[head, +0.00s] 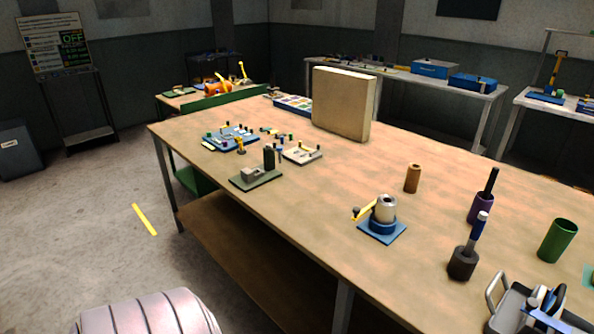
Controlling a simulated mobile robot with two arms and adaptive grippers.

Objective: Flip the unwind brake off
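A small device on a square blue base (382,232) stands near the front edge of the wooden table. It carries a silver roll (386,207) with a hollow core. A yellow lever (366,211) with a dark knob sticks out from its left side. This looks like the unwind with its brake lever, but I see no label that confirms it. I cannot tell whether the lever is on or off.
A brown cylinder (412,179) stands behind the device. A dark holder (462,262) with a blue-handled tool, a green cup (557,240) and a grey tray (508,316) stand to the right. A dark-green fixture (256,181) stands left. The table between is clear.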

